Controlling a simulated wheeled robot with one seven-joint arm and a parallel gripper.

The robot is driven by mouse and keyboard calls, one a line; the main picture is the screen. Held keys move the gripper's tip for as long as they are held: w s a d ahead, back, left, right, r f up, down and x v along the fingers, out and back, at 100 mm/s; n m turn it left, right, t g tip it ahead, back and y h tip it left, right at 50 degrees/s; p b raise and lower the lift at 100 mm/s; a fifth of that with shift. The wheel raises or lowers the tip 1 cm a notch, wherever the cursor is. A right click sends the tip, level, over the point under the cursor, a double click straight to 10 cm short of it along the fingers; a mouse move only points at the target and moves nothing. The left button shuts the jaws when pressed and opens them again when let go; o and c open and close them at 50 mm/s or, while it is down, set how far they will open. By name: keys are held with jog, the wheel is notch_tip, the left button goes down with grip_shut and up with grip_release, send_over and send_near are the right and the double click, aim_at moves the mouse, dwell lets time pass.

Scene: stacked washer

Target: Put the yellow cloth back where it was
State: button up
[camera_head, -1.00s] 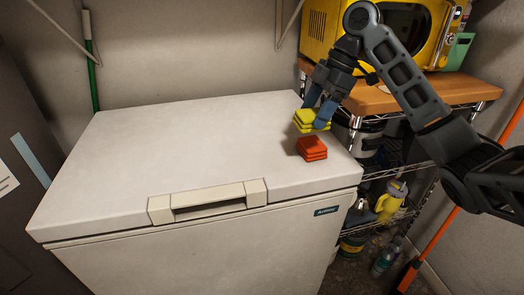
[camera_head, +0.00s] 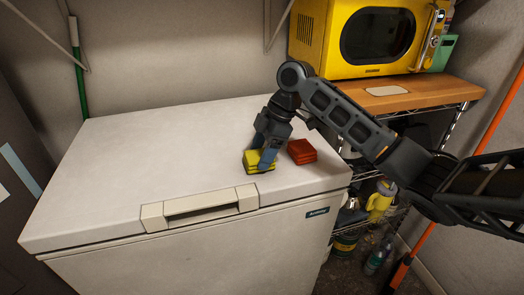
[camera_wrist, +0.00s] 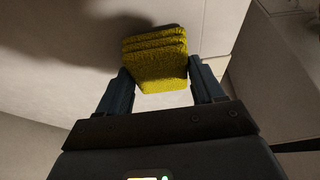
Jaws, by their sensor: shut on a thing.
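The yellow cloth (camera_head: 254,163) is a folded, layered square held between the two fingers of my gripper (camera_head: 262,157), low over the white chest freezer lid (camera_head: 130,150). I cannot tell whether it touches the lid. In the wrist view the yellow cloth (camera_wrist: 156,62) sits between both fingertips of my gripper (camera_wrist: 160,78), with a shadow on the white surface beside it. A folded red cloth (camera_head: 302,152) lies on the lid just right of my gripper, apart from the yellow one.
The freezer handle (camera_head: 200,209) is at the lid's front edge. To the right, a wooden-topped wire shelf (camera_head: 440,92) carries a yellow microwave (camera_head: 375,37), with bottles below. The left part of the lid is clear.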

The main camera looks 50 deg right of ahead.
jog(key=shift+f, duration=0.3)
jog(key=o, duration=1.1)
jog(key=shift+r, duration=0.15)
jog(key=b+v, duration=0.1)
jog(key=v, duration=1.1)
